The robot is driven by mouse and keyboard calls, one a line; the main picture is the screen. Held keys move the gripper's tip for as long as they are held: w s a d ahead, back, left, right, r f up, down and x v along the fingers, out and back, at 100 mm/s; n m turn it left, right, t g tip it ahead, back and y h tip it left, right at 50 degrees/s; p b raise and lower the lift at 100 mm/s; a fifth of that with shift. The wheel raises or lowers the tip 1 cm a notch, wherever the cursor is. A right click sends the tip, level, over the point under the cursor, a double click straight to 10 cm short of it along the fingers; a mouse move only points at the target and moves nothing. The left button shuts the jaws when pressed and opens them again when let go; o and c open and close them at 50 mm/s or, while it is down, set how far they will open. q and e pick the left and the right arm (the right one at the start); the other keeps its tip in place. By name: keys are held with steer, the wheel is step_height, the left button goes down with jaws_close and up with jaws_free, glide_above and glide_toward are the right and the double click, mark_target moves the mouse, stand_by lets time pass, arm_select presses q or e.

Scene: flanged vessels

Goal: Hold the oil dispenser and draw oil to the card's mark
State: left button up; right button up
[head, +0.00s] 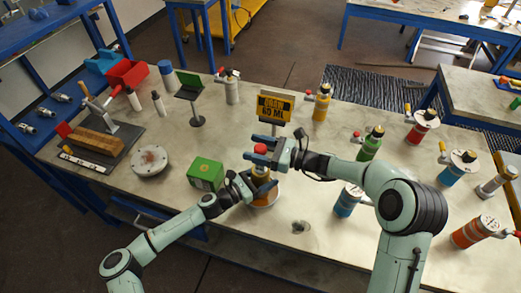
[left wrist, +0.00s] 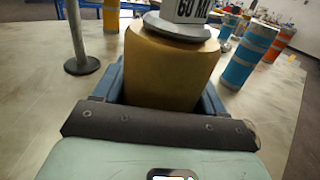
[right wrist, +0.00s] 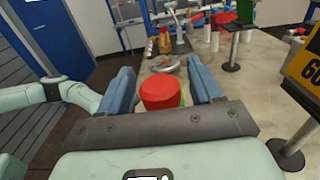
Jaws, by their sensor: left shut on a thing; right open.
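The oil dispenser is a yellow-brown cylinder (head: 262,172) with a red knob (head: 260,148) on top. My left gripper (head: 256,187) is shut on its body, which fills the space between the fingers in the left wrist view (left wrist: 168,75). My right gripper (head: 256,153) is open at the knob. In the right wrist view the red knob (right wrist: 160,92) lies between its spread fingers; contact cannot be told. The orange card (head: 274,107) reads "DRAW 60 ML" on a stand behind.
A green box (head: 206,175) stands left of the dispenser, with a round pale lid-like disc (head: 150,160) further left. A blue vessel (head: 347,200) and a green vessel (head: 370,143) stand to the right. More vessels line the right side. A green-topped stand (head: 190,88) is behind.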

steer(key=shift+v, duration=2.7)
arm_select(q)
steer(key=o, duration=1.4)
arm_select(e)
steer(key=v, duration=1.2)
